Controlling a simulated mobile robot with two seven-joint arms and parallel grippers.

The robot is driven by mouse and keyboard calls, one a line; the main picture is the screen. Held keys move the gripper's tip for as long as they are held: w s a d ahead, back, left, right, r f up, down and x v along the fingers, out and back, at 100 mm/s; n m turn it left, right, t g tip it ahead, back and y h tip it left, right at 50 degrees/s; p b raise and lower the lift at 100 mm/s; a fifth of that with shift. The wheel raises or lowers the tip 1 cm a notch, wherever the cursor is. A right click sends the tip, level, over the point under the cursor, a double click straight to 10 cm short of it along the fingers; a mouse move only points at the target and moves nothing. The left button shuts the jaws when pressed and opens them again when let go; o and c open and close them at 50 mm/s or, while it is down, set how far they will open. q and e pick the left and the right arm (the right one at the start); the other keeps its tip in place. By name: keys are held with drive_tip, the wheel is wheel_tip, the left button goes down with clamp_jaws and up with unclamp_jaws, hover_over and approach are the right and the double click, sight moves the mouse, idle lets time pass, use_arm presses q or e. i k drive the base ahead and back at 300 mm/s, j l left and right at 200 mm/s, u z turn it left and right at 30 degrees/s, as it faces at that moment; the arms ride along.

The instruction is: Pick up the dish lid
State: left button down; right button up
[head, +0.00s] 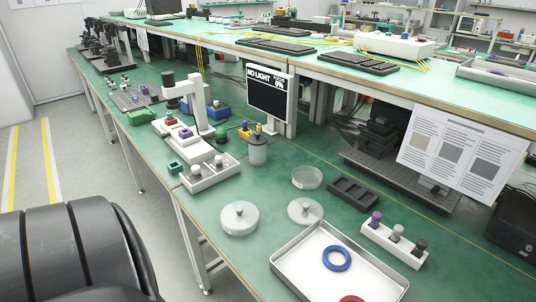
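A flat round pale lid with a small grey knob (305,211) lies on the green bench, just behind the white tray. To its left stands a thicker round whitish dish with a similar knob on top (239,218); it looks covered. A shallow clear round dish (307,178) sits behind the flat lid, apart from it. I cannot tell for certain which knobbed piece is the dish lid. Neither of my grippers is in view. A black, rounded part, probably my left arm, fills the lower left corner.
A white tray (290,262) holds a blue ring (337,258) and a red piece. A rack of knobbed vials (395,244) and a dark slotted holder (354,194) stand to the right. A grey bottle (257,150) and a white rack (211,173) stand behind left.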

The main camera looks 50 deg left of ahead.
sight(304, 211)
drive_tip(key=u, duration=1.25)
